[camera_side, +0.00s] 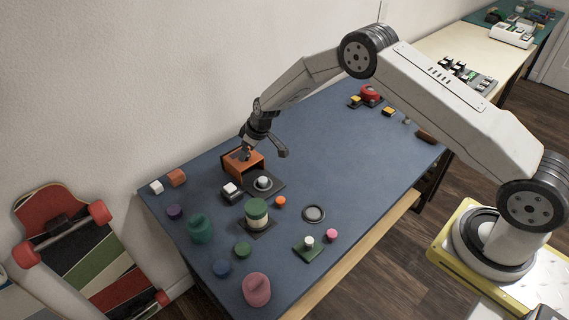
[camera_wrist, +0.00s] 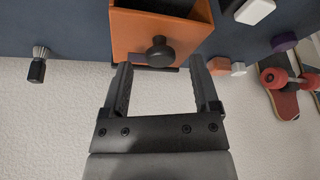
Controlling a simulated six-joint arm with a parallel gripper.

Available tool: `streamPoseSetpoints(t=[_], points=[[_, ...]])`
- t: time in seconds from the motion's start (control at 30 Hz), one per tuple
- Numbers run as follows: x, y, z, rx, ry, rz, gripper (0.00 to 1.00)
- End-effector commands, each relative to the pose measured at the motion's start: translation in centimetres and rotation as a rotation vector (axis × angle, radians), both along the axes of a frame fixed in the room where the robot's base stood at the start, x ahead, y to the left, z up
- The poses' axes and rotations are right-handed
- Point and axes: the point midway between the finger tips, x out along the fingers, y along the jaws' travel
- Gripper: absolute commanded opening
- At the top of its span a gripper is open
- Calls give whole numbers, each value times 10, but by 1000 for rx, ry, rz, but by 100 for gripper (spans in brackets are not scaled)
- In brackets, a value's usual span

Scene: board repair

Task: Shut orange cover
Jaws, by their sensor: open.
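The orange cover (camera_side: 243,163) is part of a small orange box shape on the blue table, with a dark gap showing under it in the side view. In the wrist view the orange cover (camera_wrist: 130,38) is at the top, with a round black knob (camera_wrist: 160,50) on its near face. My gripper (camera_side: 246,153) is over the cover in the side view. In the wrist view my gripper (camera_wrist: 163,72) is open, with its two fingers spread to either side of the knob and nothing visible between them. I cannot tell whether the fingers touch the cover.
A dark plate with a grey dome (camera_side: 263,182) and a black-and-white block (camera_side: 231,191) stand just in front of the cover. A green-and-white jar (camera_side: 257,213) is nearer. An orange block (camera_side: 177,177) is at left. The table's middle right is clear; a wall runs behind.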

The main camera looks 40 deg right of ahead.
Motion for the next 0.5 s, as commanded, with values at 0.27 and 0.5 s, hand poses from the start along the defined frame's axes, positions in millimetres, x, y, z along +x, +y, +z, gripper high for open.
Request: streamPoseSetpoints(t=[0.27, 0.5], points=[[3, 2, -9, 0, 0, 0, 78], [3, 2, -9, 0, 0, 0, 78]])
